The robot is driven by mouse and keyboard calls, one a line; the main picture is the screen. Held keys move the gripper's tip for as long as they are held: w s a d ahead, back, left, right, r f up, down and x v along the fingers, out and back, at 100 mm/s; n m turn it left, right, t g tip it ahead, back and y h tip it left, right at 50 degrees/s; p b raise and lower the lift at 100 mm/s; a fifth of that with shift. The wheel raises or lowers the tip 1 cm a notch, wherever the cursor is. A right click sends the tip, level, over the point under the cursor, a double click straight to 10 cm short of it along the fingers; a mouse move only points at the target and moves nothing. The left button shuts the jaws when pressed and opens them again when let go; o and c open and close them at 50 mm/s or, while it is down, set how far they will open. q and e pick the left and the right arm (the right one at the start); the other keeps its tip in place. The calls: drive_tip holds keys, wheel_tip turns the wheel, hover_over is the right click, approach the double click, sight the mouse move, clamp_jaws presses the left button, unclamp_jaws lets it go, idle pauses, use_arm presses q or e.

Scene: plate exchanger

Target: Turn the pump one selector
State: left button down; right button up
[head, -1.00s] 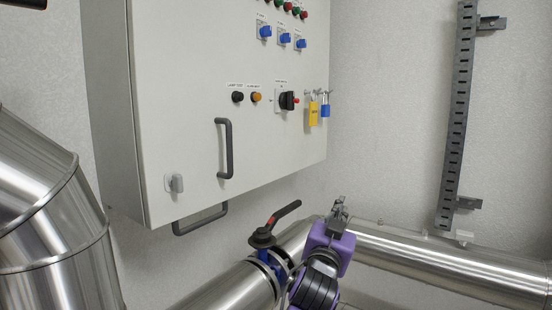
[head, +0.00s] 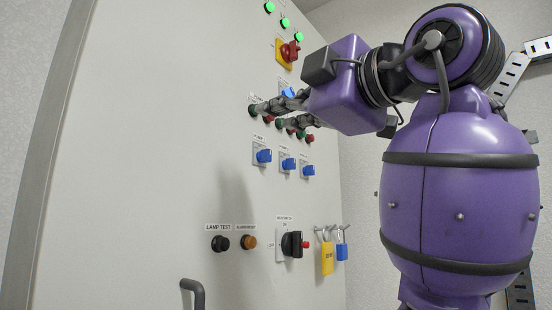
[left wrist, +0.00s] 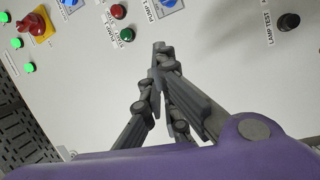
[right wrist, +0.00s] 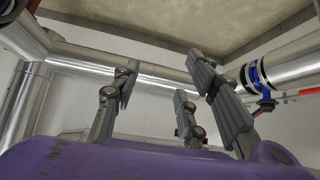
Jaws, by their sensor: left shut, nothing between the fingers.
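The pump one selector (head: 264,156) is the leftmost blue knob in the lower row on the grey cabinet door. In the left wrist view a blue knob (left wrist: 168,3) beside a "PUMP 1" label is cut off by the top edge. My left gripper (head: 258,106) is shut and empty, above the selector in the head view, in front of the row of green and red buttons. Its fingertips (left wrist: 160,46) meet in the left wrist view, apart from the knob. My right gripper (right wrist: 163,66) is open and empty, seen only in the right wrist view.
Two more blue knobs (head: 288,165) sit right of the selector. A red-and-yellow switch (head: 288,52) is above. Below are a lamp test button (head: 220,243), a black rotary switch (head: 292,245) and padlocks (head: 327,258). Steel pipes (right wrist: 285,66) surround my right gripper.

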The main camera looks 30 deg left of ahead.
sight(265, 156)
use_arm(q)
drive_tip(key=a+f+n, duration=0.1)
drive_tip(key=a, duration=0.2)
drive_tip(key=w+a+f+n+g+p, duration=0.1)
drive_tip(key=a, duration=0.2)
drive_tip(key=w+a+h, duration=0.1)
drive_tip(key=a, duration=0.2)
drive_tip(key=shift+w+a+f+n, duration=0.2)
drive_tip(key=shift+a+f+n, duration=0.2)
drive_tip(key=w, duration=0.2)
drive_tip(key=w+p, duration=0.1)
drive_tip(key=shift+w+d, duration=0.2)
drive_tip(key=shift+w, duration=0.2)
drive_tip(key=shift+w+f, duration=0.15)
drive_tip(key=shift+w, duration=0.15)
drive_tip(key=shift+a, duration=0.1)
use_arm(e)
drive_tip(key=shift+w+a+r, duration=0.3)
drive_tip(key=shift+w+r, duration=0.55)
drive_tip(key=shift+r, duration=0.1)
use_arm(q)
drive_tip(key=shift+s, duration=0.1)
use_arm(e)
drive_tip(key=shift+s+d, duration=0.1)
